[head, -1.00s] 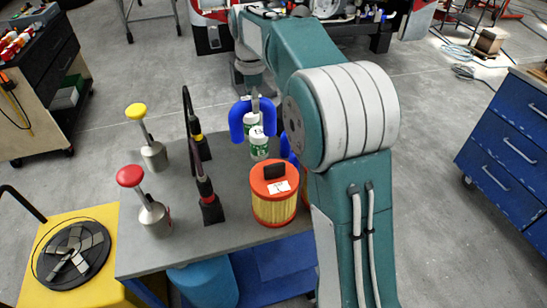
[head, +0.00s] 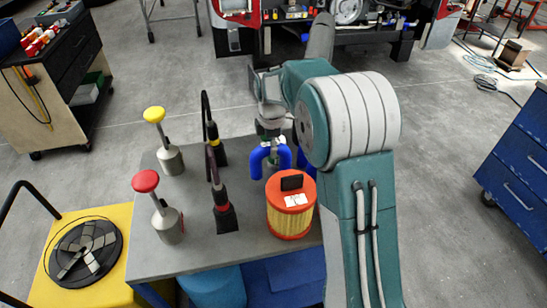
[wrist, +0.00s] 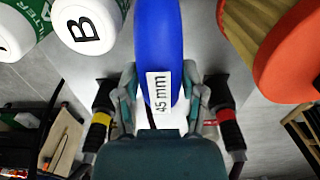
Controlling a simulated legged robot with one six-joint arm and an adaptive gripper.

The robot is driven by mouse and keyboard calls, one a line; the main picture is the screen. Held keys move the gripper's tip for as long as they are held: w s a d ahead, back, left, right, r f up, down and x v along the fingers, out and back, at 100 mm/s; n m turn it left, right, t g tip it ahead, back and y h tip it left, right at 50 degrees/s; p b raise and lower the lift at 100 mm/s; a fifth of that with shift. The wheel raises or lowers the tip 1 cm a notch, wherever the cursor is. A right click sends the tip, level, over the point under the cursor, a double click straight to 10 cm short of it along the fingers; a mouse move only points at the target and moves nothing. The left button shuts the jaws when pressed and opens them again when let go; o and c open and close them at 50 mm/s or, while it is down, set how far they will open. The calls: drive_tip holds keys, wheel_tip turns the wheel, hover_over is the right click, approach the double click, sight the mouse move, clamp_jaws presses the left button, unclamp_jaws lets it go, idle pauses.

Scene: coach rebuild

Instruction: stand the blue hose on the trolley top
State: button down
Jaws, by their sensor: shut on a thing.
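The blue hose (head: 257,163) is a bent tube, arched with its ends down. My gripper (head: 271,138) is shut on it from above, over the back part of the grey trolley top (head: 189,205). In the wrist view the hose (wrist: 158,35) runs between the fingers (wrist: 160,92) and bears a "45 mm" label. Whether its lower ends touch the trolley top I cannot tell. Another blue piece (head: 305,165) shows beside my arm, mostly hidden.
An orange-ended filter (head: 289,207) stands close in front of the hose. White-green canisters (wrist: 88,22) are near it in the wrist view. Red-topped (head: 166,220) and yellow-topped (head: 171,160) cans and two dark tools (head: 224,215) stand left. Bare top lies between.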

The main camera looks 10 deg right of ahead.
wheel_tip(320, 180, down, 4)
drive_tip(key=shift+r, duration=0.2)
drive_tip(key=shift+c, duration=0.9)
unclamp_jaws()
drive_tip(key=shift+f, duration=0.1)
